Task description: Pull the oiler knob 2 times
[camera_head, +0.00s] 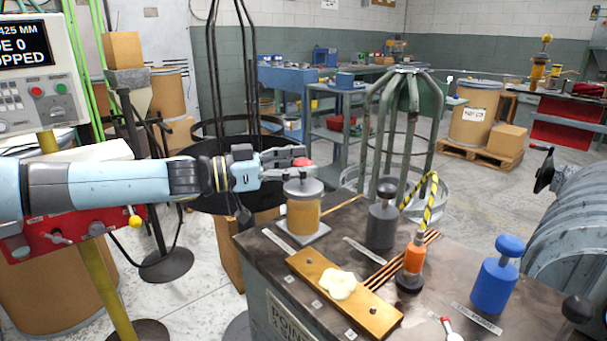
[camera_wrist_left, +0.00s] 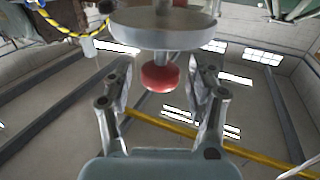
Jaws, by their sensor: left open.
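The oiler (camera_head: 303,213) has an amber body and a grey lid. It stands upright on a light base plate at the left back of the dark bench. Its red knob (camera_head: 304,162) sits above the lid. My left gripper (camera_head: 300,167) reaches in from the left at knob height. In the left wrist view the red knob (camera_wrist_left: 161,78) is between the two spread fingers (camera_wrist_left: 162,85), with a gap visible on each side. The oiler lid (camera_wrist_left: 163,29) lies beyond it, near the fingertips. In the head view a finger partly hides the knob. My right gripper is not in view.
On the bench (camera_head: 350,237) stand a dark grey plunger can (camera_head: 382,226), an orange bottle (camera_head: 414,258) with a striped yellow-black piece, and a blue plunger can (camera_head: 494,286). A wooden board (camera_head: 376,315) with a white cloth lies at the front. The space above the knob looks clear.

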